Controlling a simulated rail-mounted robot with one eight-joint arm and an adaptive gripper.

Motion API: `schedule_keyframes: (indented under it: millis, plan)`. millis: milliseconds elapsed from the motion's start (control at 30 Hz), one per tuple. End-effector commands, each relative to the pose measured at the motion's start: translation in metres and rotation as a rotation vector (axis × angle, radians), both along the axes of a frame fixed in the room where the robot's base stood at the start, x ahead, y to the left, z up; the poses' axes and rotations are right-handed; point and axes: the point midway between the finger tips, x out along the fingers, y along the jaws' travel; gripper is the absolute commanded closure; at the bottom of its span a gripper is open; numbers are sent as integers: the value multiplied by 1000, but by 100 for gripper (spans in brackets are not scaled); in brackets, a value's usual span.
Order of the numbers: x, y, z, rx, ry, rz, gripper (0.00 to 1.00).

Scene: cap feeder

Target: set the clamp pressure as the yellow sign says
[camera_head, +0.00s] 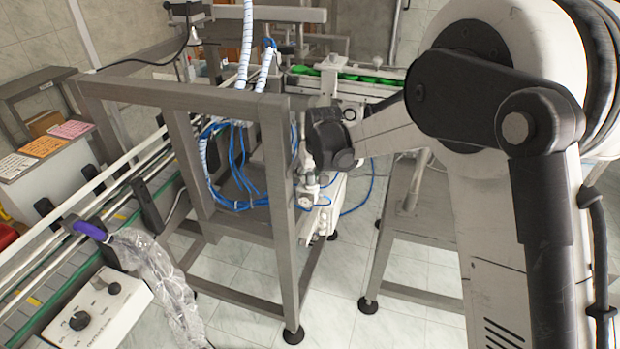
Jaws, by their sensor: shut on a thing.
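Three paper signs lie on the white cabinet at the left: a yellow-orange one (40,147), a pink one (72,129) and a whitish one (13,166). Their writing is too small to read. Small pneumatic parts with round gauges (305,202) sit on the right side of the grey frame. My arm reaches in from the right, and my gripper (318,165) is at these parts, just above the gauges. It is shut on what appears to be a regulator knob. The fingertips and the knob are mostly hidden by the dark wrist. The gauge readings cannot be made out.
A grey metal frame (180,97) stands in the middle, with loose blue hoses (240,185) inside it. A conveyor runs along the left, with a white control box (95,310) in front. Green caps (365,79) lie on a track behind. Tiled floor is free below.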

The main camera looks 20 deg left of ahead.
Motion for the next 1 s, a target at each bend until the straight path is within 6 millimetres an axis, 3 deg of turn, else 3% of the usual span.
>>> schedule_keyframes:
  millis: [600,1000]
  plan:
    - [1,0,-3,2,0,536,100]
    - [1,0,-1,1,-1,764,100]
